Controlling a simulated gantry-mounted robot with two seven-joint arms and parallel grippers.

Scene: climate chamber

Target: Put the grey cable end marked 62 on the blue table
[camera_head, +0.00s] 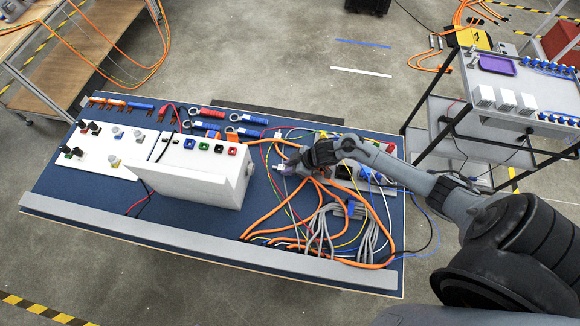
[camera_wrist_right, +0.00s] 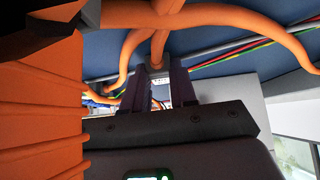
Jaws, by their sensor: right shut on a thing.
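My right gripper (camera_head: 287,167) reaches in from the right over the blue table (camera_head: 195,222), beside the white box. It is shut on a small pale cable end (camera_head: 278,168), which shows at its tip. In the right wrist view the two dark fingers (camera_wrist_right: 160,78) stand close on either side of a small whitish piece (camera_wrist_right: 157,73). I cannot read a mark on it, so I cannot tell whether it is the one marked 62. I cannot tell whether it touches the table. My left gripper is not in view.
A white box with coloured sockets (camera_head: 200,172) stands left of the gripper. Orange cables (camera_head: 262,214) and a bundle of grey cables (camera_head: 318,228) crowd the table's right half. A grey rail (camera_head: 200,246) runs along the front edge. A bare blue strip lies before the white panel.

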